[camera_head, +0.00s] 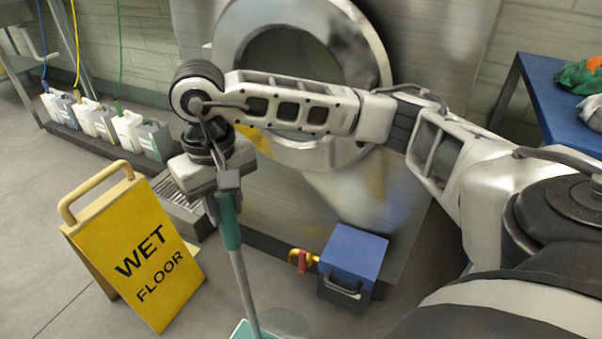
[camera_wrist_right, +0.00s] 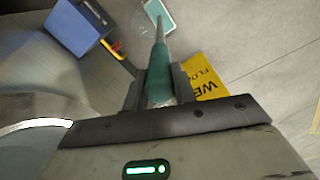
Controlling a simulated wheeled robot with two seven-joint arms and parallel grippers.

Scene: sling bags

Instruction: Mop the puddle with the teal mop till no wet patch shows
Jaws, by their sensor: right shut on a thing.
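My right gripper (camera_head: 228,183) is shut on the teal grip of the mop (camera_head: 229,225). The mop's grey shaft runs down, slightly tilted, to a flat teal head (camera_head: 240,332) at the bottom edge of the head view, where it is partly cut off. In the right wrist view the gripper (camera_wrist_right: 158,88) clasps the teal grip, and the mop head (camera_wrist_right: 158,13) shows beyond it at the floor. A faint, roundish wet patch, the puddle (camera_head: 287,322), lies just right of the mop head. Its lower part is cut off. My left gripper is not in view.
A yellow wet floor sign (camera_head: 150,255) stands left of the mop. A blue box (camera_head: 352,258) with a red-yellow item (camera_head: 302,260) beside it stands right, before the large steel machine (camera_head: 420,60). Several jugs (camera_head: 100,120) line the left wall. A blue table (camera_head: 535,85) stands right.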

